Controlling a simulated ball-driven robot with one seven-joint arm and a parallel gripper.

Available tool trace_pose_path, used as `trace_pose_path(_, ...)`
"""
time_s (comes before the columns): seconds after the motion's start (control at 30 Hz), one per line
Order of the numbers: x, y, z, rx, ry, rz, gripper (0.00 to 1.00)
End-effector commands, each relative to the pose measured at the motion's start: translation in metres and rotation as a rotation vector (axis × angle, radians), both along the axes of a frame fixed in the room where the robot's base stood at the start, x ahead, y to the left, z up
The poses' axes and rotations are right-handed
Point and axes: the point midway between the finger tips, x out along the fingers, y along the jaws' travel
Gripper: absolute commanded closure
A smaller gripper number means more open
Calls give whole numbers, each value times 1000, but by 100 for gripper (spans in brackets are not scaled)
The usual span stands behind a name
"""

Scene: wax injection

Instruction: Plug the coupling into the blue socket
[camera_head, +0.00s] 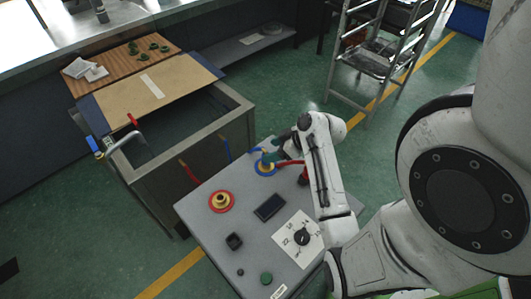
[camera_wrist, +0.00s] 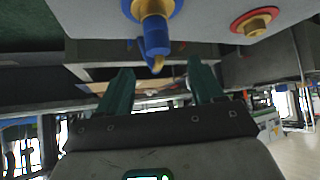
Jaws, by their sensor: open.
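The blue socket (camera_head: 265,168) is a blue ring with a brass centre on the grey panel top (camera_head: 215,262). It also shows at the top of the wrist view (camera_wrist: 152,10). A blue cylinder with a brass tip, seemingly the coupling (camera_wrist: 157,36), stands in line with the socket's brass fitting and appears to touch it; I cannot tell how deep it sits. My gripper (camera_head: 271,157) is close beside the socket. In the wrist view my gripper (camera_wrist: 162,80) has its two green fingers apart, with nothing held between them; the coupling is just beyond their tips.
A red-ringed socket (camera_head: 221,201) lies to the left on the same panel, with a dark display (camera_head: 269,207), a dial (camera_head: 302,237) and a green button (camera_head: 266,278). An open grey tank (camera_head: 190,125) stands behind. A step ladder (camera_head: 385,55) is at the back right.

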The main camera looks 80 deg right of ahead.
Motion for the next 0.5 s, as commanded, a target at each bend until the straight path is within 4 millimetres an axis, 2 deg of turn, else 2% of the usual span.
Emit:
trace_pose_path(0.2,-24,2,24,0,-1,-1,33)
trace_pose_path(0.5,-33,4,34,1,0,0,33)
